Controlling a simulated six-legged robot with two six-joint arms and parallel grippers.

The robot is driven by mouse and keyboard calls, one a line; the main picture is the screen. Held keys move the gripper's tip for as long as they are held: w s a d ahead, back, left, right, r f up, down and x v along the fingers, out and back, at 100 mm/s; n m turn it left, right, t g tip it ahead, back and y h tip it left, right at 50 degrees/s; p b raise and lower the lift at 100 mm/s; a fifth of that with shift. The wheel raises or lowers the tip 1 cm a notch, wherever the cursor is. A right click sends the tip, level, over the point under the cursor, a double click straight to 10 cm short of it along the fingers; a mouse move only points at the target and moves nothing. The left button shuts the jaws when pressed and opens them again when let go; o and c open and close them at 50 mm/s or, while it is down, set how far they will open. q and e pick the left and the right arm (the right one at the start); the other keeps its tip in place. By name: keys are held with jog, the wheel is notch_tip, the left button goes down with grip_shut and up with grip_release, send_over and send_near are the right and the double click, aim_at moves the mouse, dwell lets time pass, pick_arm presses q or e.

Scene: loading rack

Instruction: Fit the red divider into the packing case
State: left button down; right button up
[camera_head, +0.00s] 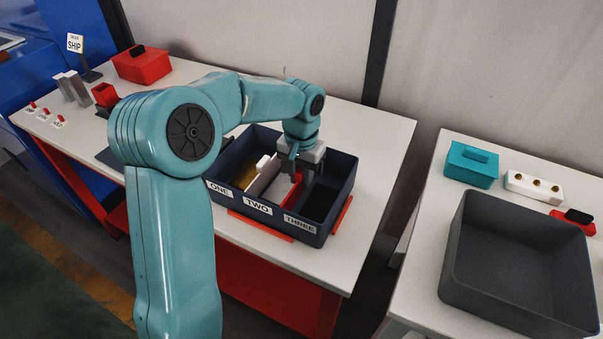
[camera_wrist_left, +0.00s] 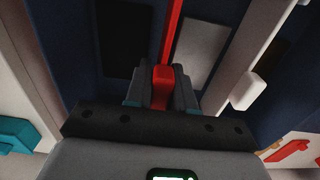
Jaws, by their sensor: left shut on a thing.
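The dark blue packing case (camera_head: 343,182) stands on the white table, with front labels ONE, TWO and THREE. My left gripper (camera_head: 297,176) points down over the case and is shut on the red divider (camera_head: 291,192). The divider lies lengthwise between compartments two and three; I cannot tell how deep it sits. In the left wrist view, the fingers (camera_wrist_left: 161,88) pinch the divider's red tab, and its thin red edge (camera_wrist_left: 173,30) runs away between the dark and grey floor pads. A white divider (camera_head: 263,176) stands between compartments one and two. My right gripper is not in view.
A large empty grey bin (camera_head: 468,282) stands on the right table, with a teal box (camera_head: 471,165) and a white block with brass knobs (camera_head: 533,186) behind it. A red box (camera_head: 142,65) and SHIP sign (camera_head: 75,43) are at the back left. Red strips border the case.

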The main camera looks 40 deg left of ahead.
pick_arm(q)
jog(key=c, duration=0.9)
grip_release()
notch_tip(320, 180, up, 16)
jog(key=shift+r+p, duration=0.2)
jog(key=shift+p, duration=0.45)
